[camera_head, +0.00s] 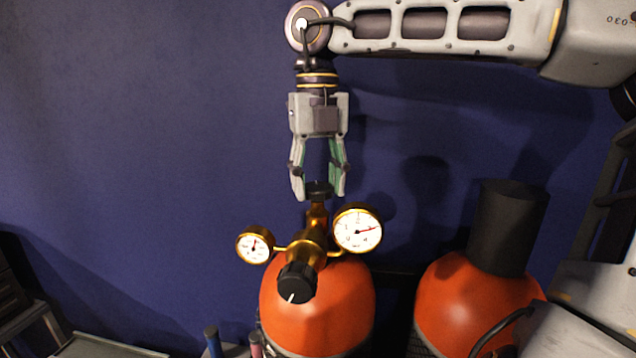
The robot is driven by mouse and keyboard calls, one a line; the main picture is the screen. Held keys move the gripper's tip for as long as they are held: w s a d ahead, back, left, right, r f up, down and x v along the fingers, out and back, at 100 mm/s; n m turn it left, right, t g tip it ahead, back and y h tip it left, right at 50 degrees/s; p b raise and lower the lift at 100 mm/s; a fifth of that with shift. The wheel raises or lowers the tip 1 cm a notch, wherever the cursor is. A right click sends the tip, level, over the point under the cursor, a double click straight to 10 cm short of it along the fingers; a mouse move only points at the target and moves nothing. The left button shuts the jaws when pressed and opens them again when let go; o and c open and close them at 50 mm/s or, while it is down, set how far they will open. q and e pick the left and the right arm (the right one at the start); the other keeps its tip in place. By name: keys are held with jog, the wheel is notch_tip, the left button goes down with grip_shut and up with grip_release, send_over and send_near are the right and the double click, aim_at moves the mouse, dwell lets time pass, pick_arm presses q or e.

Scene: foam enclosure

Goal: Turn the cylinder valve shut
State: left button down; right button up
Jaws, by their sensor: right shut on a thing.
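The cylinder valve (318,189) is a small dark knob on top of a brass stem, above an orange gas cylinder (335,310). My right gripper (319,192) points straight down over it, its two fingers shut on the knob from left and right. A brass regulator (307,248) sits in front of the stem, with a small gauge (255,245) on its left, a larger gauge (358,230) on its right and a black front knob (296,283) with a white mark. My left gripper is not in view.
A second orange cylinder (470,300) with a black cap (508,227) stands to the right. A dark blue wall (150,120) lies behind. A grey surface (105,347) and small blue and pink items (212,340) are at the lower left. The space left of the gripper is clear.

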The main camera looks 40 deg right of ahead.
aim_at(317, 186)
jog(key=shift+r+m+b, duration=0.1)
jog(key=shift+m+b, duration=0.25)
jog(key=shift+m, duration=1.25)
jog(key=o, duration=1)
notch_tip(317, 186, up, 12)
dwell(0.5)
